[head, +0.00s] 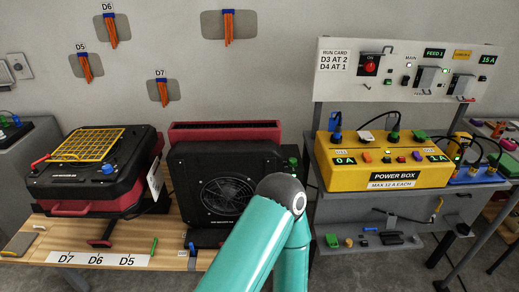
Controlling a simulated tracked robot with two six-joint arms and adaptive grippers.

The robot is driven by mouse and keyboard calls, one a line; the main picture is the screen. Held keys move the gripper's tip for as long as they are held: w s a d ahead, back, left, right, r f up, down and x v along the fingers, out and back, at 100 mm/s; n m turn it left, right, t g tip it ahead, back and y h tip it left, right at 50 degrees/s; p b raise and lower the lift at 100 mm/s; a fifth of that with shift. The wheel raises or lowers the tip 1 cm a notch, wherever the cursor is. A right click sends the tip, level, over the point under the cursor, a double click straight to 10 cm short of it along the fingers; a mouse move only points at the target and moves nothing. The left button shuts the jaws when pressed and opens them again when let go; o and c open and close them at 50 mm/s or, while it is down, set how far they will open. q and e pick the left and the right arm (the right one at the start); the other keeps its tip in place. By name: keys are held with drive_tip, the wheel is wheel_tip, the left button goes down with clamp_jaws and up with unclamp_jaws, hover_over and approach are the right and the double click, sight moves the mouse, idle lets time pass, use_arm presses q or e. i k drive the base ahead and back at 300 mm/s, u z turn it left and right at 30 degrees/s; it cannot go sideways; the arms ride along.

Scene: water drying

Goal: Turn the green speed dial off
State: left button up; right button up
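A black fan unit (193,177) with a round grille stands on the wooden bench. A small green part (293,162), which looks like the green dial, shows at the unit's right edge, just above my teal arm. It is too small to tell where it is turned. My teal arm (262,232) rises from the bottom middle, bends in front of the unit's lower right part and hides some of it. Neither of my grippers is in view.
A black and red machine with a yellow grid (88,145) stands to the left. A yellow power box (350,177) with cables and a green knob stands on a shelf to the right. A switch panel (340,85) rises behind it. Loose small parts lie on the lower shelf.

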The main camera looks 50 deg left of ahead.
sight(293, 161)
drive_tip(key=u, duration=0.45)
drive_tip(key=i, duration=1.1)
drive_tip(key=u, duration=0.6)
drive_tip(key=k, duration=0.7)
drive_tip(key=u, duration=0.25)
drive_tip(key=i, duration=0.8)
drive_tip(key=z, duration=0.05)
